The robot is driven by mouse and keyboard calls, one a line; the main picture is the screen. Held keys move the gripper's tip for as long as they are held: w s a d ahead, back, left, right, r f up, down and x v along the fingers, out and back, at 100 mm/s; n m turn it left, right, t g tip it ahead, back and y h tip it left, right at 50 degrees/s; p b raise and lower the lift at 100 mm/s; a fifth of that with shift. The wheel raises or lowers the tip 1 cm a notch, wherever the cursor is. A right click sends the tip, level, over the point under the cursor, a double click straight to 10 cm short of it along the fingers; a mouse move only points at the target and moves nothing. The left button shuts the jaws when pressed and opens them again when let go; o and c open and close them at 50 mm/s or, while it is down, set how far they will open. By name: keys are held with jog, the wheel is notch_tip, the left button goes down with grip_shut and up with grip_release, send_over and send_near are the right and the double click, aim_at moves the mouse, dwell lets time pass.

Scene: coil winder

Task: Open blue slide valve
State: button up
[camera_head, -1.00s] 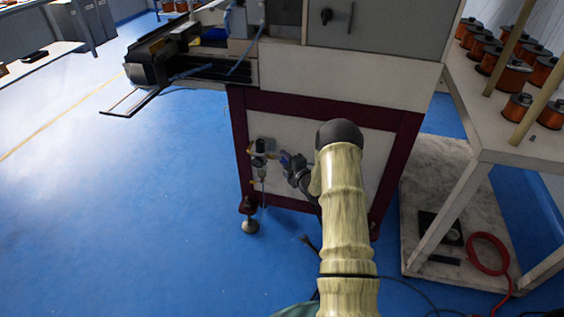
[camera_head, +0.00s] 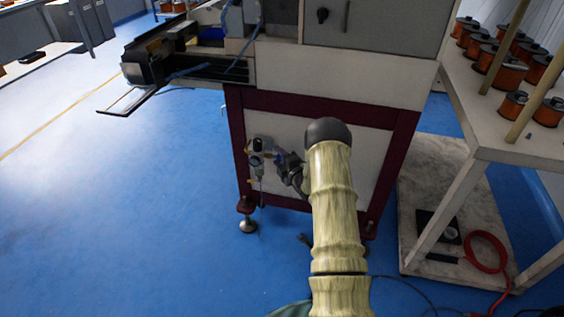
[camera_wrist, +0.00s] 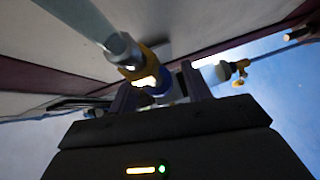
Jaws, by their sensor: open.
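The blue slide valve (camera_wrist: 160,93) shows as a blue collar in the wrist view, joined to a brass fitting (camera_wrist: 146,68) and a pale tube end on its upper left. My gripper (camera_wrist: 157,80) is open, with one finger on each side of the blue collar. I cannot tell whether either finger touches it. In the head view my gripper (camera_head: 283,163) is beside the small air unit (camera_head: 259,147) on the machine's lower front panel. My arm and gripper hide most of the valve there.
The machine (camera_head: 340,75) stands on a dark red frame with feet. A spool rack (camera_head: 505,140) with orange coils is on the right. A red hose (camera_head: 487,252) lies on the marble-like board below it. The blue floor at left is clear.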

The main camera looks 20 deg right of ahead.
jog(key=s+d+r+p, duration=0.1)
jog(key=s+d+p, duration=0.1)
jog(key=s, duration=1.5)
jog(key=shift+r+p, duration=0.4)
jog(key=shift+p, duration=0.15)
